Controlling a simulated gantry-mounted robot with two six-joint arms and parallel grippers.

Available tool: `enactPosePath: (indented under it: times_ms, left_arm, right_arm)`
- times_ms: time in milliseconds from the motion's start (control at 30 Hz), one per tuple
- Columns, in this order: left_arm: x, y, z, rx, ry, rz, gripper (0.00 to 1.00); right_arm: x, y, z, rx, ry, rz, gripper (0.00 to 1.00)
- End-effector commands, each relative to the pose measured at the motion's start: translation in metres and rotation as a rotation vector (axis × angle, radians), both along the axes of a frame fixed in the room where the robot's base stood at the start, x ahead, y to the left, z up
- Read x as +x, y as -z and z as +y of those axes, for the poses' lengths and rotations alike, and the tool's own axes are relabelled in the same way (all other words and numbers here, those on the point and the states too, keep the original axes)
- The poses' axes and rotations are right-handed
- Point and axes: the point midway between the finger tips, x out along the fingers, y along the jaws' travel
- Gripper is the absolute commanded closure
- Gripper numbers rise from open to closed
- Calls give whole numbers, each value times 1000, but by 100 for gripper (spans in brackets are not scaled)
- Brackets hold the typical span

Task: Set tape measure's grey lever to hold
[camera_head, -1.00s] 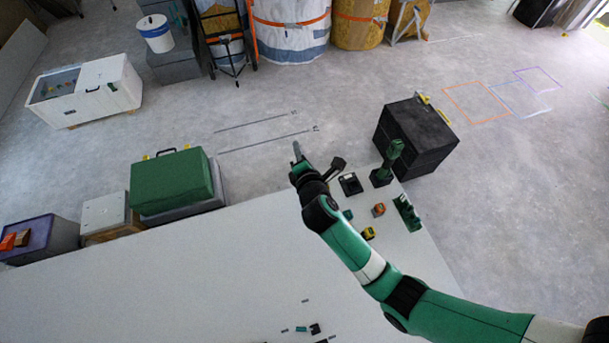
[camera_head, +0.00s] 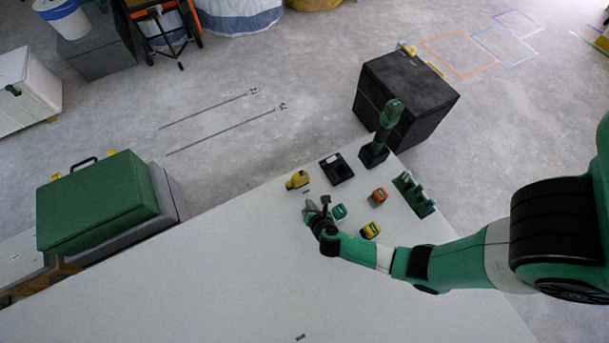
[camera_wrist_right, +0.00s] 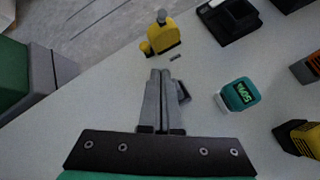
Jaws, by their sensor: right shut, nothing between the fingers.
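Several small tape-measure-like cases stand near the table's far right corner. An orange one (camera_head: 379,196) and a yellow-and-black one (camera_head: 371,229) are farther right. A rounded yellow object (camera_head: 297,180) is beyond the fingertips, with a small grey piece (camera_wrist_right: 175,57) by it in the wrist view. I cannot make out a grey lever on any case. My right gripper is shut and empty, over the table. My left gripper is out of view.
A black tray-like holder (camera_head: 336,169), a green upright tool (camera_head: 381,132) and a green rack (camera_head: 413,194) stand along the table's far right edge. Tiny dark piece (camera_head: 300,337) at the near edge. The white table's (camera_head: 210,270) middle and left are clear.

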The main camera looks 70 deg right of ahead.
Motion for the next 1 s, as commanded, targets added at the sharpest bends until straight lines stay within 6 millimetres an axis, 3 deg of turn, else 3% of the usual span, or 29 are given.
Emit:
enactPosePath:
  times_ms: [367,867,900,1000]
  left_arm:
    - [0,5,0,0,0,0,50]
    - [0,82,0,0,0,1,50]
    - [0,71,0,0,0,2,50]
    - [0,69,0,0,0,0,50]
  right_arm:
    - [4,5,-4,1,2,-2,100]
    - [51,77,-58,0,5,-3,100]
    - [52,62,-65,1,6,-6,100]
    - [54,53,-78,1,5,-6,100]
